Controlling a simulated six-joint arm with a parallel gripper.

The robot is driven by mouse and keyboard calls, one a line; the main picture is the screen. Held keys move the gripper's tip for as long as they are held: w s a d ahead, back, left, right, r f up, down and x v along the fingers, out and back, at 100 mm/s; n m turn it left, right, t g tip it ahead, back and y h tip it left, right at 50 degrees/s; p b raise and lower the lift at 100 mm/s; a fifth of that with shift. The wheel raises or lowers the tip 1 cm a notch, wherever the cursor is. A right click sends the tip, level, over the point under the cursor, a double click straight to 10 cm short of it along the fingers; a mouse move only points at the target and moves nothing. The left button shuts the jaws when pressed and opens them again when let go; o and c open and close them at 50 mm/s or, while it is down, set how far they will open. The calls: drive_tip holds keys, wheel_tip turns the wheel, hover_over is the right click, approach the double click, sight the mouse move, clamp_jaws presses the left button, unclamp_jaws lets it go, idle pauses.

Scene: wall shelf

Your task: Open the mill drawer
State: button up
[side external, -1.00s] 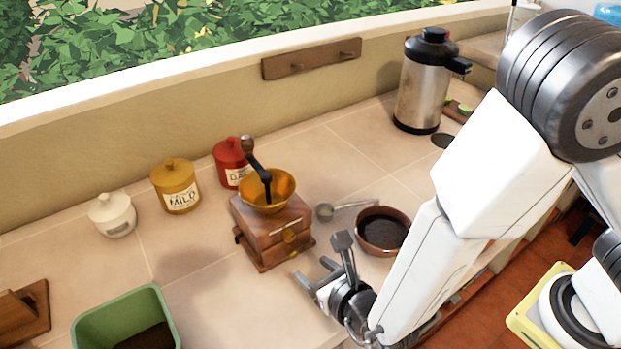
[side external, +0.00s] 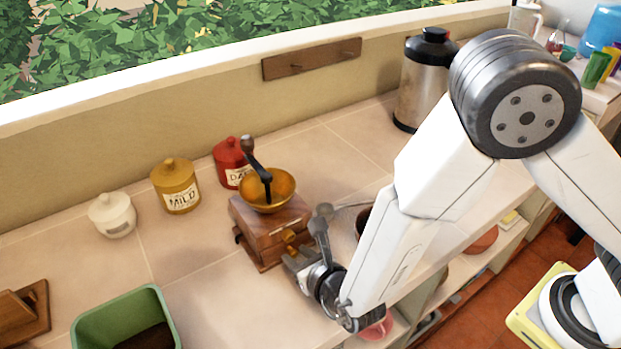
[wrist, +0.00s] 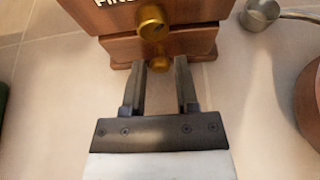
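The wooden coffee mill (side external: 270,232) stands on the tiled counter, with a brass bowl (side external: 267,190) and a crank on top. In the wrist view its front shows a brass knob (wrist: 152,22) on the upper body and a smaller brass knob (wrist: 160,62) low on the drawer (wrist: 120,48). The drawer looks closed. My gripper (wrist: 159,70) is open at the mill's front, its two fingers on either side of the lower knob. I cannot tell whether either finger touches it. In the side view my gripper (side external: 291,262) is partly hidden by its own wrist.
A red jar (side external: 231,163), a yellow jar (side external: 176,187) and a white jar (side external: 113,215) stand left of the mill. A green bin (side external: 125,318) is at front left. A metal scoop (wrist: 262,14) and a brown bowl (wrist: 309,100) lie to the right.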

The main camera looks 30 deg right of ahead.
clamp_jaws()
idle(1.1)
